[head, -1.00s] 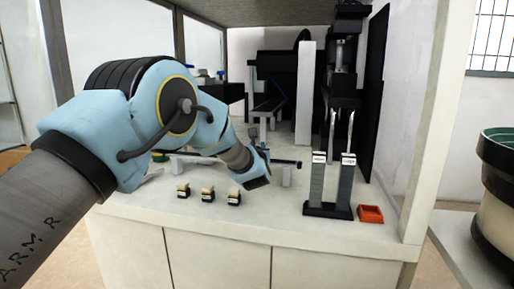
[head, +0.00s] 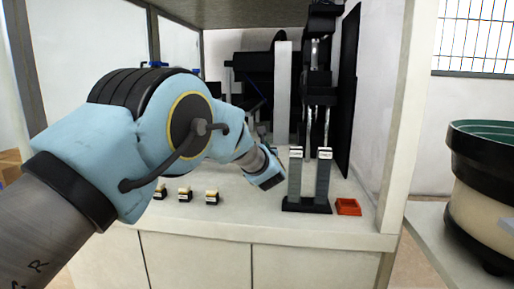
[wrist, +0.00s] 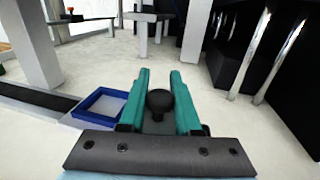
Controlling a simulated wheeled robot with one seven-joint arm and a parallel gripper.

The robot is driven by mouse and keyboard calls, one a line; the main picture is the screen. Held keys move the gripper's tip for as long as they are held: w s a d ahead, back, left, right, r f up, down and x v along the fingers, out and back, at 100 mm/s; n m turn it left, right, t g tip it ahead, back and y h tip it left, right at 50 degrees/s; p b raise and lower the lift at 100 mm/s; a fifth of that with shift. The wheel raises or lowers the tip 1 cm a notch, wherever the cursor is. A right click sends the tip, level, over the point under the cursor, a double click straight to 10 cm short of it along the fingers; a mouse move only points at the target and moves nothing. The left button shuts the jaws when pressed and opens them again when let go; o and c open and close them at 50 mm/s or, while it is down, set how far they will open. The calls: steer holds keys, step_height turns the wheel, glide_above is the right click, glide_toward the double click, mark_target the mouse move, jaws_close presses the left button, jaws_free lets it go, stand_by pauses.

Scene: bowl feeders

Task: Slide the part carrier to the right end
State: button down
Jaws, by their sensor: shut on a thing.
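My gripper (wrist: 160,100) has teal fingers shut on a round black knob (wrist: 159,101) in the wrist view. A blue-rimmed tray (wrist: 78,112), which seems to be the part carrier, sits just left of the fingers, beside a dark rail (wrist: 38,96). Whether the knob joins the tray is hidden by the gripper. In the head view my wrist hides the fingertips, the knob and most of the rail.
Two grey pillars on a black base (head: 306,206) stand close right of my wrist, with an orange tray (head: 348,207) beyond. Several small labelled blocks (head: 185,195) line the bench front. Black machinery (wrist: 262,50) rises right of the gripper in the wrist view.

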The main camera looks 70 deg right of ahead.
steer(key=c, duration=0.9)
jaws_free()
steer(key=shift+s+d, duration=0.1)
steer(key=shift+s, duration=0.25)
steer(key=o, duration=0.3)
steer(key=shift+w, duration=0.1)
steer(key=v, duration=1.1)
steer(key=shift+b, duration=0.4)
